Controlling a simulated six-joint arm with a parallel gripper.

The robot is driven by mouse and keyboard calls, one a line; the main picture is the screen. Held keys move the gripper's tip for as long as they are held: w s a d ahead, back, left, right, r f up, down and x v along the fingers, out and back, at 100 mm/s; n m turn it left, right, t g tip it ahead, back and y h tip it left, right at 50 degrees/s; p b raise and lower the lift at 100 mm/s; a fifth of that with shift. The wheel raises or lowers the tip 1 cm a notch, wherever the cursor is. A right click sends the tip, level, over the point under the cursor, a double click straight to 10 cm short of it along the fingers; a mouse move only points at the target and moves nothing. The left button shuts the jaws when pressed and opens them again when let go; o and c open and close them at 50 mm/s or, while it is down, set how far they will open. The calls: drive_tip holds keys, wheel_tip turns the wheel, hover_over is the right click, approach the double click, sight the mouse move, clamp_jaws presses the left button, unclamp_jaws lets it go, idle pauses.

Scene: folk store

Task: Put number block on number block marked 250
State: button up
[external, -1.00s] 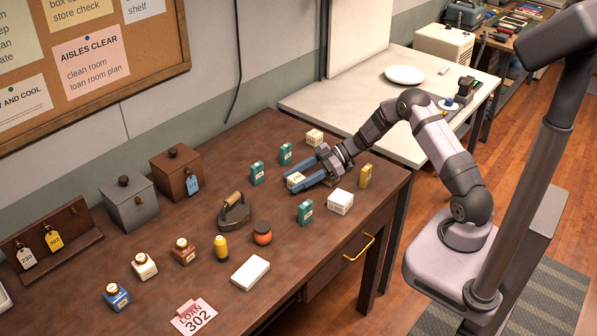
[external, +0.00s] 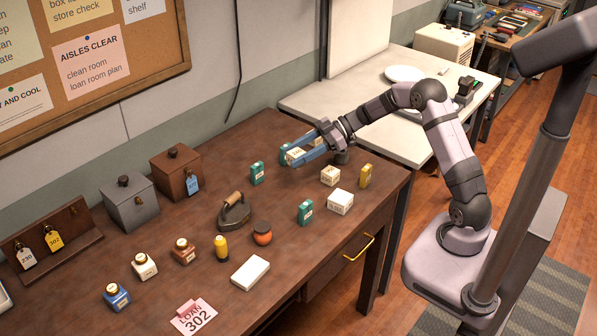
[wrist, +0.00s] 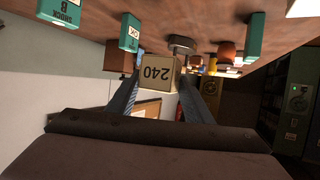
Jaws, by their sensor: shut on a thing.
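My gripper (external: 304,153) is shut on a small cream number block (external: 295,156). A third cream block, which stood at the back earlier, is now hidden behind my gripper. I cannot tell which block is marked 250.
A white box (external: 340,201), a yellow box (external: 365,176) and teal boxes (external: 257,173) (external: 305,211) stand nearby. A teal box (external: 284,154) is partly covered by my gripper.

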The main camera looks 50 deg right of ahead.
drive_tip(key=d+r+m+t, duration=0.1)
drive_tip(key=d+r, duration=0.2)
drive_tip(key=d, duration=0.2)
wheel_tip(320, 180, up, 3)
drive_tip(key=m+t+h, duration=0.2)
hover_over(331, 170)
drive_tip(key=shift+w+d, duration=0.1)
drive_tip(key=shift+w, duration=0.2)
drive_tip(key=shift+s+a+f, duration=0.2)
drive_tip(key=shift+s+f, duration=0.1)
drive_tip(key=shift+f, duration=5.25)
drive_tip(key=shift+f, duration=0.1)
drive_tip(key=o, duration=1)
